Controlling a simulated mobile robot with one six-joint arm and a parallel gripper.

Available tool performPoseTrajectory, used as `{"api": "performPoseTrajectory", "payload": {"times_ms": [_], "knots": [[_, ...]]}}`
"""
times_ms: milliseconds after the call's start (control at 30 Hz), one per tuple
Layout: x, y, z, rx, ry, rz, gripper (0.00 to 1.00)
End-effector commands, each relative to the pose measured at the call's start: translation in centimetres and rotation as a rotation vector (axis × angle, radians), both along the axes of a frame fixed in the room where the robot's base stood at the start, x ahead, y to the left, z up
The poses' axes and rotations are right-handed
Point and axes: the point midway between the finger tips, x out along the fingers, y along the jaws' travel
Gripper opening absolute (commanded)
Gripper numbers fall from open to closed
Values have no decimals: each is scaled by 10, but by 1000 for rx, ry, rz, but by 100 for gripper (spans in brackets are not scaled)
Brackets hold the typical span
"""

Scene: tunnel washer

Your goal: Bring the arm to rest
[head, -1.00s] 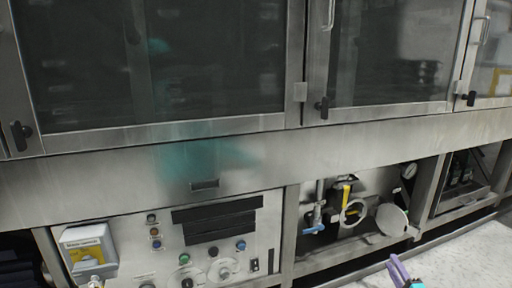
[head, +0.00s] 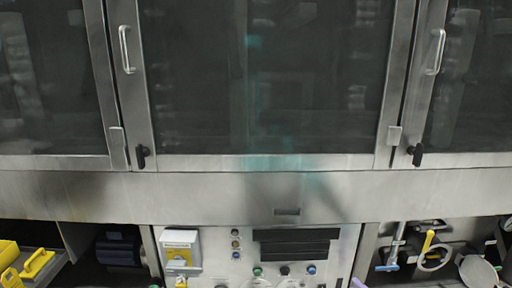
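Only a small purple tip, which looks like part of my gripper (head: 357,283), shows at the bottom edge of the head view, right of centre. The rest of my arm is out of the picture, so whether the gripper is open or shut is hidden. The tip appears in front of the lower part of the tunnel washer (head: 190,196), beside its control panel (head: 215,262). I see nothing held.
Glass doors (head: 265,80) with metal handles and black latches fill the upper view; all look closed. Below right are valves and pipes with a yellow lever (head: 428,241). Yellow items (head: 36,263) lie at lower left. A yellow-and-white box (head: 180,249) is on the panel.

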Motion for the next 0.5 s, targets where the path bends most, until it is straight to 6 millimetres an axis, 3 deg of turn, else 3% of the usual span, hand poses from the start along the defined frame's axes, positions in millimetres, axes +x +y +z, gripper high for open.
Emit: {"api": "performPoseTrajectory", "payload": {"times_ms": [33, 267, 500], "knots": [[3, 25, 6, -7, 19, 45, 30], [5, 128, 0, -55, 113, 245, 30], [-18, 230, -9, -121, 223, 468, 30]]}}
